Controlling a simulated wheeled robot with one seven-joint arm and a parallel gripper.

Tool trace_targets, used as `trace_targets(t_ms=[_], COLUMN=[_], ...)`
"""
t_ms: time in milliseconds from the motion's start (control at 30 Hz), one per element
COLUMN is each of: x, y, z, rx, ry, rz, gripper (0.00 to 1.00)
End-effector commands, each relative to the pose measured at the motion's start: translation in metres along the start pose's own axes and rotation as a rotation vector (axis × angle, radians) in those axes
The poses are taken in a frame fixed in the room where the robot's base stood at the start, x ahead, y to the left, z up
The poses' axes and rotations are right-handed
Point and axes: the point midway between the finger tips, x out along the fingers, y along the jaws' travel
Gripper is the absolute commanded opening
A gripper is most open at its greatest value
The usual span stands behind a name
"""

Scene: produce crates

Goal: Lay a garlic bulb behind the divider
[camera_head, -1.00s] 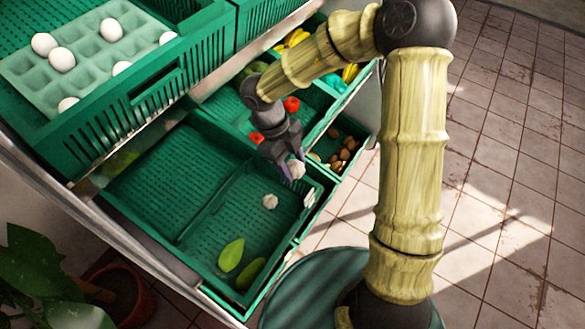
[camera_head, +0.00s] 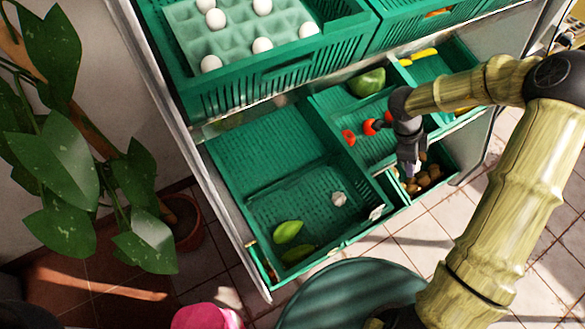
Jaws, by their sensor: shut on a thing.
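My gripper (camera_head: 408,172) is shut and points down, to the right of the large green crate (camera_head: 240,222), near the brown produce. One second ago a white garlic bulb showed between its fingers; now the fingers hide most or all of it. Another white garlic bulb (camera_head: 339,199) lies in the front part of the large crate. A low green divider (camera_head: 290,180) crosses this crate from left to right. The part behind it looks empty. Two green oblong items (camera_head: 288,232) lie in front of it, at the left.
An upper crate (camera_head: 240,98) with eggs on a tray overhangs the back. Neighbouring compartments hold red produce (camera_head: 349,137), a green vegetable (camera_head: 367,82) and brown produce (camera_head: 425,180). A plant (camera_head: 75,150) stands at left.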

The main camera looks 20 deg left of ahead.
Motion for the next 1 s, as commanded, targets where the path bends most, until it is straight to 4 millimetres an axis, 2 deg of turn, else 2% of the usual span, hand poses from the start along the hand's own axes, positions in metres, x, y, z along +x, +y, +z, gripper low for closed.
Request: trace_targets(t_ms=[33,133,333,733,1000], x=[-0.005,0.001,0.012,0.024,0.029], y=[-0.009,-0.024,-0.031,-0.021,-0.003], z=[-0.010,-0.019,-0.023,-0.023,-0.024], rx=[-0.098,-0.328,-0.681,-0.994,-1.213], ry=[0.003,0.002,0.000,-0.009,-0.010], rz=[-0.041,-0.134,-0.275,-0.406,-0.498], gripper=[0.24,0.24,0.24,0.24,0.24])
